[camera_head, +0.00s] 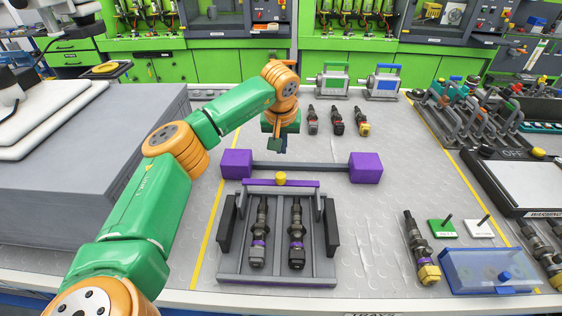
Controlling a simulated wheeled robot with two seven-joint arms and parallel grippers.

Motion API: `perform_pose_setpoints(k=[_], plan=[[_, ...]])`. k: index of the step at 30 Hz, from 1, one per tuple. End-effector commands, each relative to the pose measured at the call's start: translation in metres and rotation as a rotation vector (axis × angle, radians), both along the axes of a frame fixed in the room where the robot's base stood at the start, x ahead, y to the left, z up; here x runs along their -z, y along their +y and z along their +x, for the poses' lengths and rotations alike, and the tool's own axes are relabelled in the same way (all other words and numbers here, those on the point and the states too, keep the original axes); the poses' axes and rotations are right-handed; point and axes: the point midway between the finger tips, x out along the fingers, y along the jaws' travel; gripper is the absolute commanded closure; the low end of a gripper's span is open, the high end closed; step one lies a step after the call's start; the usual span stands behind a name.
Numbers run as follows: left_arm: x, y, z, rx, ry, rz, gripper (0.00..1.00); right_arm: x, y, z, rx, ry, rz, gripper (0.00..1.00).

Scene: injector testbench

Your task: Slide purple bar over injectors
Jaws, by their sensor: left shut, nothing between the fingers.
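A thin purple bar (308,184) with a yellow knob (281,178) in its middle spans the far end of a grey tray fixture (232,279). Two dark injectors, a left one (261,230) and a right one (297,233), lie side by side in the fixture, in front of the purple bar. Behind it runs a dark rod (305,168) with a purple block at its left end (237,163) and right end (366,167). My left gripper (280,151) is shut and empty, pointing down just behind the dark rod. My right gripper is out of view.
Another injector (421,247), a green tag (441,229) and a blue clear box (487,271) are at right front. A grey block (80,170) stands left.

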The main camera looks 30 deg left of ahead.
Motion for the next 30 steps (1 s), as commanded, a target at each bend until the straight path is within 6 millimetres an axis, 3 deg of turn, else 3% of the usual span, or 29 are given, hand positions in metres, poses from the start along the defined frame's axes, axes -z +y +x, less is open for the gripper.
perform_pose_setpoints(k=[6, 15, 30], plan=[[0.038, 0.006, 0.009, 0.002, 0.003, 0.001, 1.0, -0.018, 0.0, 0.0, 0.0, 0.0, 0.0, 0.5], [0.037, -0.012, -0.02, 0.003, 0.0, 0.001, 1.0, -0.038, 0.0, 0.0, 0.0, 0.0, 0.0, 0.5], [0.04, -0.014, -0.023, 0.0, -0.001, 0.0, 1.0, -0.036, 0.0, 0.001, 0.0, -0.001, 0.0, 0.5]])
